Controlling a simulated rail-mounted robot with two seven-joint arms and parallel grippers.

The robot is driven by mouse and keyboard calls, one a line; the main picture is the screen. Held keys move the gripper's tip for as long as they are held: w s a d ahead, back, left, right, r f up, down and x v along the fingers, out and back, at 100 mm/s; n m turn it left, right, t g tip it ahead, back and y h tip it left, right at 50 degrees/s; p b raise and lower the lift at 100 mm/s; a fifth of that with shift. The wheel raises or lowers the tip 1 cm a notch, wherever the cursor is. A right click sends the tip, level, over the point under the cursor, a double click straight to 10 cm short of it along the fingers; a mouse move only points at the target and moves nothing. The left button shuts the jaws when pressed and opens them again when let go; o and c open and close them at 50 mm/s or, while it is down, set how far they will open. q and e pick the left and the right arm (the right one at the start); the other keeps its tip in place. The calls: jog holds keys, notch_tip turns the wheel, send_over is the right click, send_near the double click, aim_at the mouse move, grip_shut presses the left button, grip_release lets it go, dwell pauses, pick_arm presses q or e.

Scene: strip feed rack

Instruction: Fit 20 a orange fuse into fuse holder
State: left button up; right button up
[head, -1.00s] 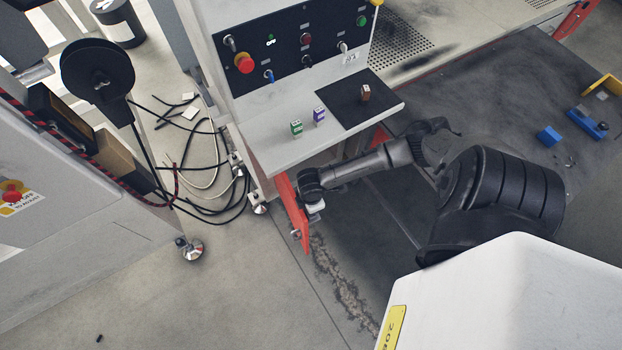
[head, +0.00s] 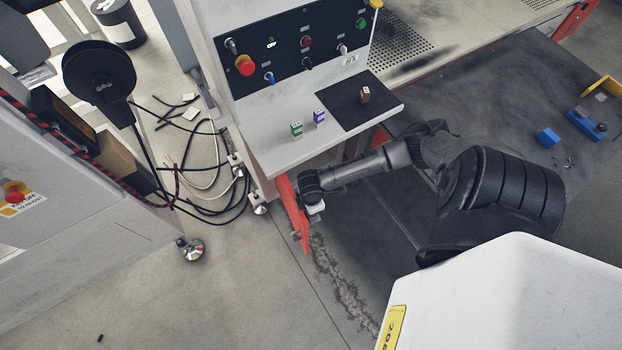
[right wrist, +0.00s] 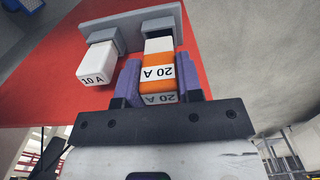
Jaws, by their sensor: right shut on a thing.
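The orange and white fuse marked 20 A (right wrist: 158,59) is between the two purple fingers of my right gripper (right wrist: 158,82), which is shut on it. The far white end of the fuse is at the dark mouth of a grey fuse holder (right wrist: 160,25) on a red panel (right wrist: 60,65). I cannot tell how deep the end sits in the mouth. In the head view my right wrist reaches the red panel (head: 291,208) below the shelf, and the fuse and fingers are hidden. My left gripper is not in view.
A white 10 A fuse (right wrist: 98,65) sits in the holder just left of the held fuse. A shelf (head: 272,152) above the wrist bears a green block (head: 296,129), a purple block (head: 319,117) and a brown block (head: 365,95). Loose cables (head: 205,170) lie left of the panel.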

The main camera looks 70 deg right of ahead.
jog(key=shift+p, duration=0.3)
jog(key=shift+f, duration=0.6)
dwell(0.4)
jog(key=shift+f+b, duration=0.6)
jog(key=shift+f, duration=0.3)
jog(key=o, duration=1)
jog(key=shift+r, duration=0.15)
